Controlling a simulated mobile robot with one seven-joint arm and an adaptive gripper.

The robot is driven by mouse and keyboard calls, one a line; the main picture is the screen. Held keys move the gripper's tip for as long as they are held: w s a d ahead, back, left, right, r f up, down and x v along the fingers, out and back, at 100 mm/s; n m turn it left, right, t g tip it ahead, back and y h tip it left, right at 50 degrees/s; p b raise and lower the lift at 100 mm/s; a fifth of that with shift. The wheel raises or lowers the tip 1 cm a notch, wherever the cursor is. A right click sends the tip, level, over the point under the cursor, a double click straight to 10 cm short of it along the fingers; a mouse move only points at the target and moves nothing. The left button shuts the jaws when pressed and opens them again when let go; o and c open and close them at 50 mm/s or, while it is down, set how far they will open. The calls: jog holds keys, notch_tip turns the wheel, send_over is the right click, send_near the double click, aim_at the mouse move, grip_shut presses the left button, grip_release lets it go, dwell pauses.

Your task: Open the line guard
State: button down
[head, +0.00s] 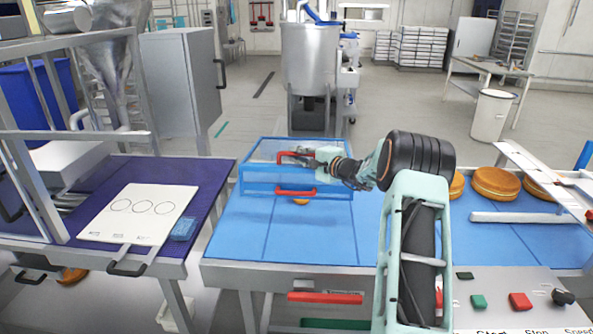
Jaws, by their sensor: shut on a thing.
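The line guard is a clear, blue-framed box (256,181) over the blue conveyor (240,222). It has an upper red handle (284,158) and a lower red handle (295,192) on its front side. My gripper (308,156) reaches in from the right over the guard. It is shut at the upper red handle, and its fingers partly hide that handle. The lower handle is free. I cannot tell from this view how far the guard is raised.
Orange-brown rounds (495,183) lie on the conveyor at the right. A control panel with a green button (478,301) and a red button (520,301) is at front right. A purple table (205,178) with a white sheet (135,228) stands left.

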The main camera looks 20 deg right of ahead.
jog(key=w+d+r+p, duration=0.1)
jog(key=w+r, duration=0.3)
jog(key=r, duration=0.4)
jog(key=w+d+r+p, duration=0.2)
jog(key=w+r+p, duration=0.1)
jog(key=r, duration=0.5)
jog(key=shift+w+p, duration=0.4)
jog(key=shift+w, duration=0.1)
jog(key=shift+d+r, duration=0.1)
jog(key=shift+r, duration=0.05)
jog(key=c, duration=2)
grip_release()
jog(key=shift+w, duration=0.1)
jog(key=shift+f, duration=0.2)
jog(key=shift+s+d+f, duration=0.15)
jog(key=shift+s, duration=0.05)
jog(key=v, duration=1.2)
